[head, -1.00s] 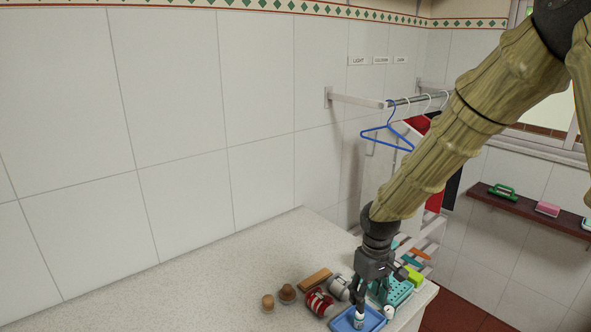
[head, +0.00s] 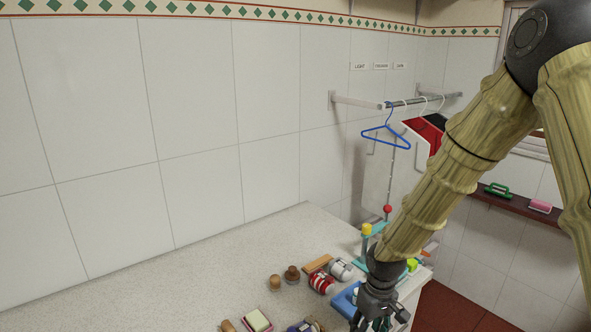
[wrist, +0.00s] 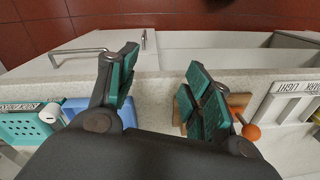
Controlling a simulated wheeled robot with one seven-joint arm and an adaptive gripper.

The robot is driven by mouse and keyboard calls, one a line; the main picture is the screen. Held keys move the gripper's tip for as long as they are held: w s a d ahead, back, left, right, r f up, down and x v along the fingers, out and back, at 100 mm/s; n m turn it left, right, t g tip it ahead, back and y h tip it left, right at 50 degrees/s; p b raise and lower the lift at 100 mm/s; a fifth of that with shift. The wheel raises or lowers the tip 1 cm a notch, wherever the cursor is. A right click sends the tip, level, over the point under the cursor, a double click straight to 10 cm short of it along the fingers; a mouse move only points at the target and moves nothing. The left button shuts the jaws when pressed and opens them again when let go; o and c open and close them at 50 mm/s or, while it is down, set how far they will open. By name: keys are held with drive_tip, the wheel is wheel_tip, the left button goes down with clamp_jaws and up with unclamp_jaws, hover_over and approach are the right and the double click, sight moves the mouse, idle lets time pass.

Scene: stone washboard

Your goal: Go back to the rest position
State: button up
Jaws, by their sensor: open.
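My gripper (head: 375,318) hangs low at the lower right of the head view, over the front part of the counter and beside the blue tray (head: 344,302). In the wrist view the teal-padded fingers (wrist: 160,88) are spread apart with nothing between them. The counter's edge shows in the gap. My arm comes down from the upper right, bent, and is not folded back. It hides part of the counter's right end.
On the counter (head: 200,278) stand a red-striped can (head: 321,282), a white can (head: 340,269), brown knobs (head: 292,273) and a soap dish (head: 257,321). A blue hanger (head: 386,139) hangs on a rail behind. The counter's back left is clear.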

drive_tip(key=s+f+m+b, duration=0.2)
drive_tip(key=s+f, duration=0.8)
drive_tip(key=f, duration=0.5)
drive_tip(key=s+d+f+m+b, duration=0.1)
drive_tip(key=s+d+f, duration=0.1)
drive_tip(key=s+f, duration=0.6)
drive_tip(key=s+d+f+m+b, duration=0.1)
drive_tip(key=s+d+f+b, duration=0.1)
drive_tip(key=s+f, duration=0.6)
drive_tip(key=s, duration=0.7)
drive_tip(key=shift+s+d+f+m+h, duration=0.2)
drive_tip(key=shift+s+m+h, duration=0.1)
drive_tip(key=shift+h, duration=0.1)
